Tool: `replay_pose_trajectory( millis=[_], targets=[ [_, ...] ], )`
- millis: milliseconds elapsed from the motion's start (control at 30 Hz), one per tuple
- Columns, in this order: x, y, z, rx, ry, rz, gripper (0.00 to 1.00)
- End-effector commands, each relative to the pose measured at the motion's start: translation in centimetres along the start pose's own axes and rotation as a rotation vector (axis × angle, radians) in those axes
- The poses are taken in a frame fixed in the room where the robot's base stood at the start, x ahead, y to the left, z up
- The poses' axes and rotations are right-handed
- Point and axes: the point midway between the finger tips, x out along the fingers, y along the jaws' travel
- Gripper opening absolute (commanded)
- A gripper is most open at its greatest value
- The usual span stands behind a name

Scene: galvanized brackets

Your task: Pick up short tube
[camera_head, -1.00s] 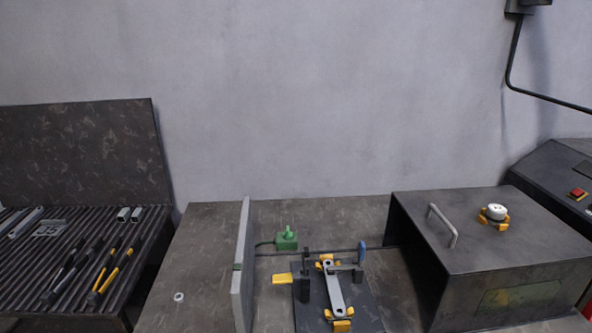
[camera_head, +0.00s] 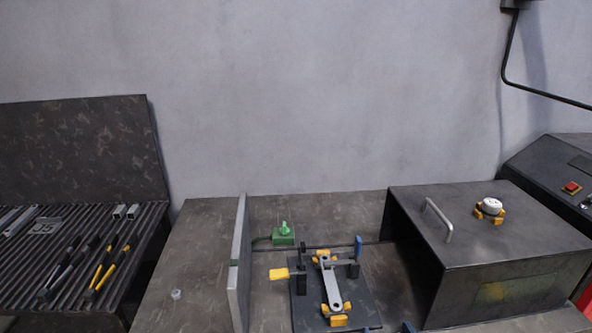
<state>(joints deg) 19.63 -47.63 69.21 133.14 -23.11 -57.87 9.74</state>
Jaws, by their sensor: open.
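Two short square tubes lie side by side at the back right of the ribbed rack on the left, a left one (camera_head: 119,211) and a right one (camera_head: 133,211). They are light grey, with their open ends facing me. A small pale ring-like piece (camera_head: 176,294) sits alone on the bench left of the upright plate; it is too small to name surely. My gripper is not in this view, so its place relative to the tubes does not show.
The ribbed rack (camera_head: 60,262) also holds yellow-and-black tools (camera_head: 106,268) and flat grey parts. An upright grey plate (camera_head: 239,265) divides the bench. A clamping fixture (camera_head: 358,307) holds a grey bracket (camera_head: 331,284). A dark box (camera_head: 470,235) with a handle stands right.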

Motion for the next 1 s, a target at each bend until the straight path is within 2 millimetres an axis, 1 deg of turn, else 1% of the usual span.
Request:
replay_pose_trajectory(
  millis=[600, 667, 900, 967, 1000],
  targets=[
    [0.19, -0.01, 0.06, 0.0, -0.001, 0.0, 0.96],
    [0.19, -0.01, 0.06, 0.0, -0.001, 0.0, 0.88],
    [0.18, -0.01, 0.06, 0.0, -0.001, 0.0, 0.51],
    [0.18, -0.01, 0.06, 0.0, -0.001, 0.0, 0.42],
    [0.18, -0.01, 0.06, 0.0, -0.001, 0.0, 0.39]
  ],
)
